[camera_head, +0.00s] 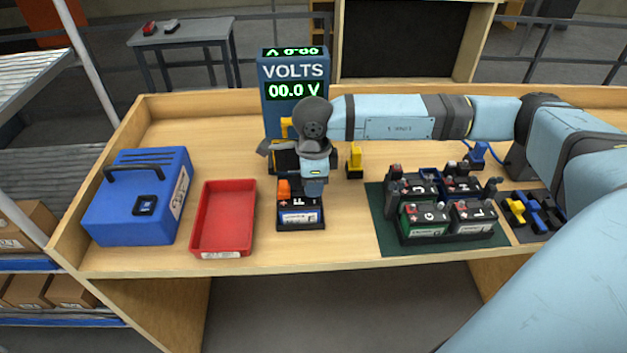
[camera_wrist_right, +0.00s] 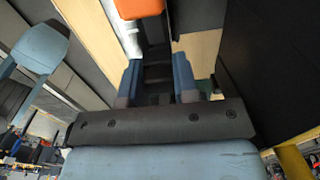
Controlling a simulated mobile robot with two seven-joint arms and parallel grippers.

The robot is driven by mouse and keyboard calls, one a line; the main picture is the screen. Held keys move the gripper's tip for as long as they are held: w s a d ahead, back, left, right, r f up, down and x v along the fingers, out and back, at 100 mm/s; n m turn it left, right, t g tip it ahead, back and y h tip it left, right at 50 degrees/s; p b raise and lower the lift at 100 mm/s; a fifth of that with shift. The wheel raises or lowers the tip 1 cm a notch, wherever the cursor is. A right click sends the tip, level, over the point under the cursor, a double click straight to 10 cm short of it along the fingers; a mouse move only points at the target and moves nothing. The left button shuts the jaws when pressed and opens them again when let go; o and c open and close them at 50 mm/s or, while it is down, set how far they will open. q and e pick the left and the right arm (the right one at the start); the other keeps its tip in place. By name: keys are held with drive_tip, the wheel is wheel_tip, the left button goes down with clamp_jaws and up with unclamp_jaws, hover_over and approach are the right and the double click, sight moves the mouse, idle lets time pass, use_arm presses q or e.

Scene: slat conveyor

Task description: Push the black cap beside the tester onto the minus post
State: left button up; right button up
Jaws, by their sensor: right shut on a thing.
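The tester (camera_head: 280,110) is a blue stand reading 00.0 V. A battery marked F (camera_head: 300,222) stands in front of it, with an orange cap (camera_head: 284,189) on its plus side. My right gripper (camera_head: 314,192) points down over the battery's other side. In the right wrist view, its two blue fingers (camera_wrist_right: 158,85) are closed around a dark thing (camera_wrist_right: 157,72), apparently the black cap. The orange cap (camera_wrist_right: 138,8) shows just beyond. The gripper hides the minus post, so I cannot tell whether the cap is seated. My left gripper is out of view.
A red tray (camera_head: 197,247) and a blue toolbox (camera_head: 118,212) stand to the left. A yellow clamp (camera_head: 355,160) is just right of the gripper. Several batteries sit in a dark carrier on a green mat (camera_head: 391,240). Bare wood lies between the mat and battery F.

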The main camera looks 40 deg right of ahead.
drive_tip(key=shift+f, duration=0.45)
drive_tip(key=o, duration=1)
drive_tip(key=shift+c, duration=0.2)
drive_tip(key=shift+r, duration=0.2)
wheel_tip(320, 180, up, 14)
drive_tip(key=b, duration=0.2)
drive_tip(key=shift+f, duration=0.2)
drive_tip(key=shift+f, duration=0.1)
